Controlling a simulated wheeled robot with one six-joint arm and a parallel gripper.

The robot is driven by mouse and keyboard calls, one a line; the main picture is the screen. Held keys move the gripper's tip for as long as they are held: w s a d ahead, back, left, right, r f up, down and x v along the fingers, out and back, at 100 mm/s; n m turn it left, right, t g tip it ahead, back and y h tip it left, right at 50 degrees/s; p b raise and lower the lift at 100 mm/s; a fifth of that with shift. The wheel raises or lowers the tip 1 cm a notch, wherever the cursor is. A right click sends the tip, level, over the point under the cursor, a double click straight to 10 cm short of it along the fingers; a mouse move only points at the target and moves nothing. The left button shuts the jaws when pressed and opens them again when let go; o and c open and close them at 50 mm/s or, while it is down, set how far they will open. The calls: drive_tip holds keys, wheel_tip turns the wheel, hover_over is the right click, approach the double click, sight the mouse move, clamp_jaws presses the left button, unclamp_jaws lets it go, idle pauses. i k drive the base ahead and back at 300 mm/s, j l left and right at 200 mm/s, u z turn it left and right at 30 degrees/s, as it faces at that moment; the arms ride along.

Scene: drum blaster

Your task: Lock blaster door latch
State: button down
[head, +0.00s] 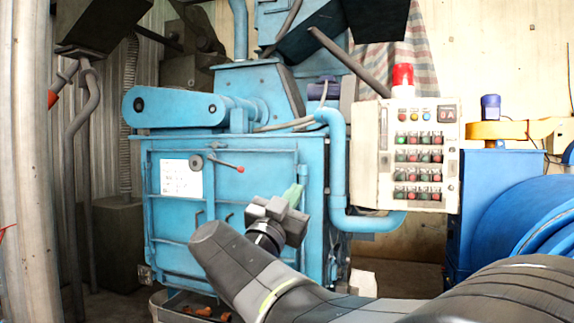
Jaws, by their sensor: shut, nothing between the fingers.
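The blue blaster door (176,231) fills the front of the machine and looks closed. The door latch (218,164) is a thin lever on the upper door, with a round grey hub at its left end and a red knob at its right end. The lever slopes slightly down to the right. My gripper (293,193) is shut and empty, below and to the right of the red knob, near the door's right side. It appears apart from the latch. My arm hides the lower right of the door.
A control panel (416,156) with several buttons and a red lamp (402,76) stands right of the machine. A blue pipe (337,165) runs between them. A blue drum machine (535,215) is at far right. A tray (172,308) with orange-brown pieces sits below the door.

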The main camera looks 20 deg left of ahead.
sight(240, 170)
drive_tip(key=i+j, duration=0.15)
drive_tip(key=i, duration=0.35)
drive_tip(key=i+j, duration=0.15)
drive_tip(key=i, duration=0.35)
drive_tip(key=i+j, duration=0.15)
drive_tip(key=i, duration=0.35)
drive_tip(key=i+j, duration=0.1)
drive_tip(key=j, duration=0.45)
drive_tip(key=i+j, duration=0.1)
drive_tip(key=j, duration=0.4)
drive_tip(key=i+j, duration=0.1)
drive_tip(key=j, duration=0.45)
drive_tip(key=i+j, duration=0.1)
drive_tip(key=j, duration=0.45)
